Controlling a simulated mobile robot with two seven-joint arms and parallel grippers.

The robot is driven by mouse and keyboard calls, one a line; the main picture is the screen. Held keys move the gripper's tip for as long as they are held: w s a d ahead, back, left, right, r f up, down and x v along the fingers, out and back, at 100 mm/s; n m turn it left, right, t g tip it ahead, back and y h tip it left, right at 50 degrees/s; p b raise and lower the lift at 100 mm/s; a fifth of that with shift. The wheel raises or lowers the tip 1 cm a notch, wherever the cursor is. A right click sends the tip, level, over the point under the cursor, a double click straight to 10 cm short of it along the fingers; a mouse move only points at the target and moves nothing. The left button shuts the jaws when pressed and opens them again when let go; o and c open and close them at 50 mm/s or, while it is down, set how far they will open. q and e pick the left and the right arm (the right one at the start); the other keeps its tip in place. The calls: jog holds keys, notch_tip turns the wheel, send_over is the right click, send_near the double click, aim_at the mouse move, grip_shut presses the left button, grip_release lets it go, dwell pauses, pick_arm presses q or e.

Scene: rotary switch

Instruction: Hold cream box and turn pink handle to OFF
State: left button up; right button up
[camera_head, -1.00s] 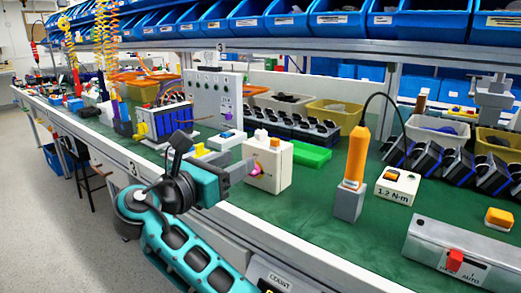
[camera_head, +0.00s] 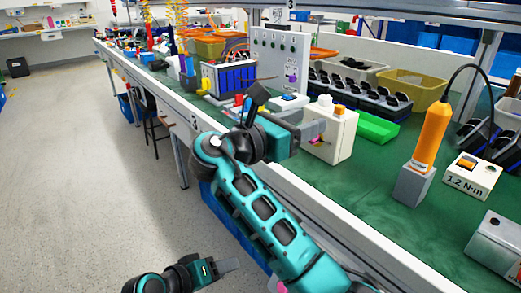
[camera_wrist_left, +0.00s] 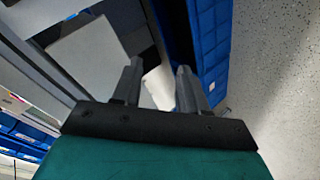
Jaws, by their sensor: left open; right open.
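The cream box (camera_head: 343,139) stands on the green bench top near its front edge, with an orange part and pale knobs on top. The pink handle (camera_head: 317,141) is on its front face, mostly hidden by my right gripper (camera_head: 315,131). That gripper is open, with its fingers at the handle; I cannot tell whether they touch it. My left gripper (camera_head: 229,265) is low over the floor in front of the bench, away from the box. In the left wrist view the left gripper (camera_wrist_left: 158,85) is open and empty.
A grey panel (camera_head: 280,58) and a row of black holders stand behind. Floor (camera_head: 110,190) is clear at left.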

aim_at(337, 110)
jog(key=x, duration=1.3)
pick_arm(q)
jog(key=w+d+r+g+h, duration=0.1)
jog(key=w+d+r+h, duration=0.2)
jog(key=r, duration=0.5)
jog(key=w+d+r+n+g+h, duration=0.1)
jog(key=w+d+r+h, duration=0.2)
jog(key=w+r, duration=0.2)
jog(key=w+d+r+n+g+h, duration=0.1)
jog(key=w+d+r+h, duration=0.2)
jog(key=r, duration=0.7)
jog(key=shift+w+d+r+g, duration=0.3)
jog(key=shift+w+d+g, duration=0.15)
jog(key=shift+w, duration=0.45)
pick_arm(e)
grip_shut()
pick_arm(q)
jog(key=shift+c, duration=0.4)
jog(key=shift+t, duration=0.25)
